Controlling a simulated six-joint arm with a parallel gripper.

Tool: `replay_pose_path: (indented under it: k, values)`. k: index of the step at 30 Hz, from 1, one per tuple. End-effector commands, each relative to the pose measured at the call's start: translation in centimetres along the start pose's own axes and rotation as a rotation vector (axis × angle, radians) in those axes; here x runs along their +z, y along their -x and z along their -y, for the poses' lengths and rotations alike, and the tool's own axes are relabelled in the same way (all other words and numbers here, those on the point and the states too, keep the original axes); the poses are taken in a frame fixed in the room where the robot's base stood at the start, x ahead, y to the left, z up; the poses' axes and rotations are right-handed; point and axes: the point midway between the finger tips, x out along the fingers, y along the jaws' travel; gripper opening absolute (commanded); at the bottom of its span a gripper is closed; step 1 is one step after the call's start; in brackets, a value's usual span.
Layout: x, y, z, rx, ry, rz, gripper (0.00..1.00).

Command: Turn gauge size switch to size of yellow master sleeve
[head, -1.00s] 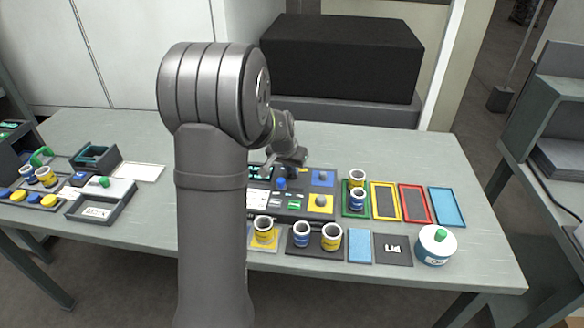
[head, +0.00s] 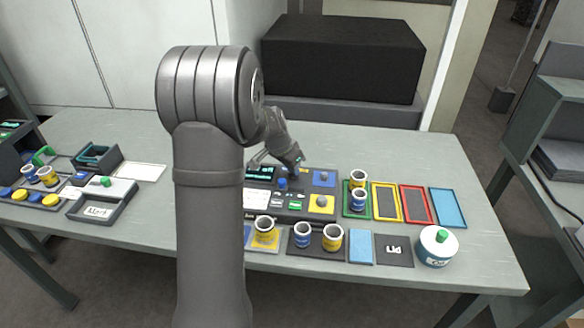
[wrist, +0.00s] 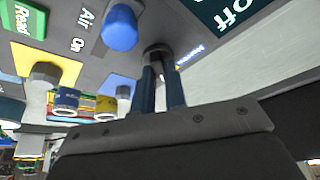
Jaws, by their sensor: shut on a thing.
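The gauge panel (head: 312,190) is a dark grey board in mid-table, with a blue knob (head: 282,184) and blue and yellow squares bearing grey knobs. My gripper (head: 297,170) is at the panel's far edge. In the wrist view its two fingers (wrist: 163,85) are shut on a small dark round switch knob (wrist: 155,52), next to a small blue label. The knob's pointer and setting cannot be read. A yellow sleeve (head: 264,237) stands on a yellow pad in front of the panel. Another yellow sleeve (head: 332,243) and a blue sleeve (head: 302,241) stand on a dark tray.
A yellow and a blue sleeve stand in a green frame (head: 345,211), beside yellow, red and blue frames. A white-and-blue pot (head: 435,251) with a green knob is at the right front. Grey fixtures (head: 95,210) stand on the left. My arm hides part of the table.

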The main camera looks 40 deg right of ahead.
Motion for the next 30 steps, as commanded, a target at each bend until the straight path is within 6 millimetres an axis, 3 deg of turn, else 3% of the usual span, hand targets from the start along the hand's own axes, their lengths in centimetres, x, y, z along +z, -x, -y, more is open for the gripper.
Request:
replay_pose_path:
  k: [4, 5, 7, 8, 20, 23, 30]
  values:
    - [0.1, 0.0, 0.0, 0.001, -0.001, 0.003, 0.00]
    - [0.1, 0.0, 0.0, 0.001, -0.001, 0.003, 0.18]
    - [0.1, 0.0, 0.0, 0.000, -0.001, 0.002, 0.31]
    - [0.1, 0.0, 0.0, 0.000, 0.000, 0.002, 0.34]
    - [0.0, 0.9, 0.0, -0.002, 0.000, -0.001, 0.34]
    - [-0.1, 2.5, 0.0, -0.002, 0.000, -0.002, 0.34]
    - [-0.1, 8.2, 0.1, -0.004, -0.001, -0.003, 0.34]
